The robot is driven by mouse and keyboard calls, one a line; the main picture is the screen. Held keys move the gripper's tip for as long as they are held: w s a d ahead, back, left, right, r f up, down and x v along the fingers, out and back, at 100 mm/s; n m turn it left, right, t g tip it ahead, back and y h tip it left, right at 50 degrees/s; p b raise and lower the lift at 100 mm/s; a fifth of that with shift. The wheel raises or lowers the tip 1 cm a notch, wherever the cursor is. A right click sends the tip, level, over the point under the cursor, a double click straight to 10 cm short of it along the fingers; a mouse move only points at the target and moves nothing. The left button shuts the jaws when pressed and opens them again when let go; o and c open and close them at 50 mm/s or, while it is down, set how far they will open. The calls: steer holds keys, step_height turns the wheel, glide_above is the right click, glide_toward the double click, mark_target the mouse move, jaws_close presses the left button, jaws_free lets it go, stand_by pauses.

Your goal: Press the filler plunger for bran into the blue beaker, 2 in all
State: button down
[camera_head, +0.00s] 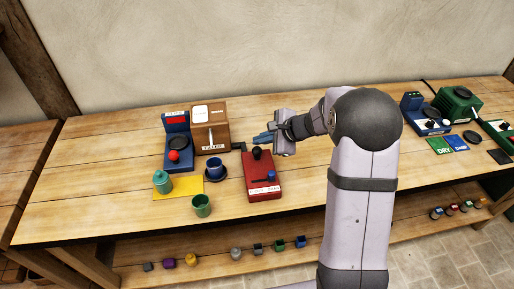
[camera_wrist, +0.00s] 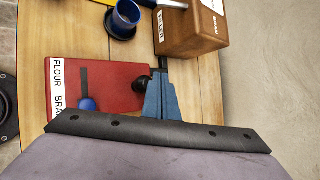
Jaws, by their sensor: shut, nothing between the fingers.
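The brown filler box (camera_head: 210,128), labelled FILLER and BRAN, stands at the back of the bench; it also shows in the wrist view (camera_wrist: 190,30). A short dark piece (camera_head: 238,146) sticks out from its right side, perhaps the plunger. The blue beaker (camera_head: 214,167) stands upright on a dark round dish in front of the box; it also shows in the wrist view (camera_wrist: 125,15). Its contents cannot be made out. My gripper (camera_head: 264,138) is shut and empty, its blue fingers right of the filler, close to the dark piece and the red panel's black knob (camera_wrist: 142,84).
The red panel (camera_head: 262,185), marked FLOUR and BRAN, has a blue handle (camera_head: 271,175). A blue device with a red knob (camera_head: 174,156), a teal lidded pot (camera_head: 162,181) and a green cup (camera_head: 201,206) are to the left. The bench between my arm and the right-hand machines is clear.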

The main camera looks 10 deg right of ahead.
mark_target(260, 151)
steer(key=shift+f, duration=0.15)
steer(key=shift+f+b, duration=0.3)
steer(key=shift+b, duration=0.25)
steer(key=shift+f+b, duration=0.95)
stand_by(1.5)
steer(key=shift+r, duration=0.15)
steer(key=shift+r+p, duration=1.05)
steer(key=shift+r, duration=0.15)
step_height(260, 151, up, 5)
steer(key=p, duration=0.4)
stand_by(0.7)
